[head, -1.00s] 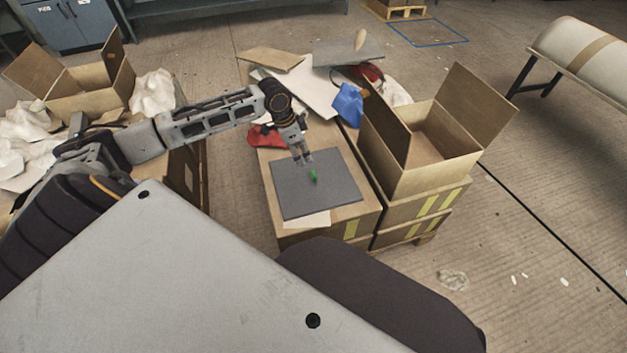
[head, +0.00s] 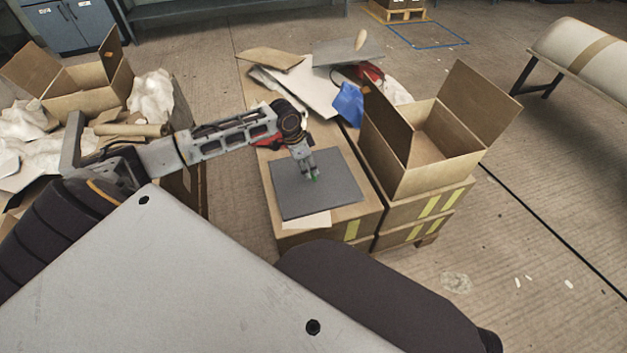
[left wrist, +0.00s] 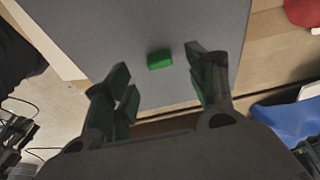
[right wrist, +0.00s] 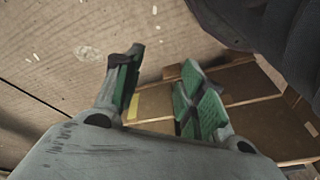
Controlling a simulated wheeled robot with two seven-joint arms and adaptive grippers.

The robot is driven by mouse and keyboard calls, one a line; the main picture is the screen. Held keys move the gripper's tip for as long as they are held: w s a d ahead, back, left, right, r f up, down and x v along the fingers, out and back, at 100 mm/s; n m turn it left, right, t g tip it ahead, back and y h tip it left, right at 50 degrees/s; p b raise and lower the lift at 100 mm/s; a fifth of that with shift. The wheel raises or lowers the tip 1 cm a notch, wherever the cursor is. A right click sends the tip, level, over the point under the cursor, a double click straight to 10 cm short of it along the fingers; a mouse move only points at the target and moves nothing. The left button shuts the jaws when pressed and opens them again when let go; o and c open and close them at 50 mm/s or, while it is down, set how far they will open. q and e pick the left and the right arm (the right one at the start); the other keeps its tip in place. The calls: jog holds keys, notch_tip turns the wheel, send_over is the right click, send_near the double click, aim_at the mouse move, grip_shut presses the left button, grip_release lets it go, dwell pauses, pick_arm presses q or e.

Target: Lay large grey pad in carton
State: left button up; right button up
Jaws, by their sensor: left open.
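The large grey pad (head: 335,193) lies flat on a closed cardboard box, with a small green block (left wrist: 159,60) on top of it. My left gripper (head: 311,178) is above the pad, open, with its fingers either side of the green block in the left wrist view (left wrist: 160,85); the block is a little beyond the fingertips. The open carton (head: 432,165) stands to the right of the pad on stacked boxes, flaps up. My right gripper (right wrist: 160,75) is open and empty above the floor near the boxes in the right wrist view; it is not seen in the head view.
A blue cloth (head: 348,104), a red item and loose sheets lie behind the pad. A pale sheet (head: 307,220) sticks out under the pad's front edge. Another open box (head: 88,92) stands at the left. The carton's left flap (head: 388,121) rises between pad and carton.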

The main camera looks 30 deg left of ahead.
aim_at(313, 177)
jog(key=shift+w, duration=0.1)
pick_arm(q)
jog(key=shift+w+d+f+b, duration=0.1)
jog(key=shift+d+f+b, duration=0.1)
jog(key=shift+f+b, duration=0.25)
jog(key=shift+w+d+f, duration=0.1)
jog(key=shift+f, duration=0.25)
jog(key=shift+b+x, duration=0.6)
jog(key=shift+x, duration=0.6)
jog(key=shift+w+d+f, duration=0.1)
jog(key=shift+w+f, duration=0.05)
jog(key=shift+f, duration=0.35)
pick_arm(e)
jog(key=r, duration=0.3)
jog(key=shift+a+t, duration=0.25)
jog(key=shift+t, duration=0.05)
jog(key=shift+w+r, duration=0.1)
pick_arm(q)
jog(key=c, duration=1.2)
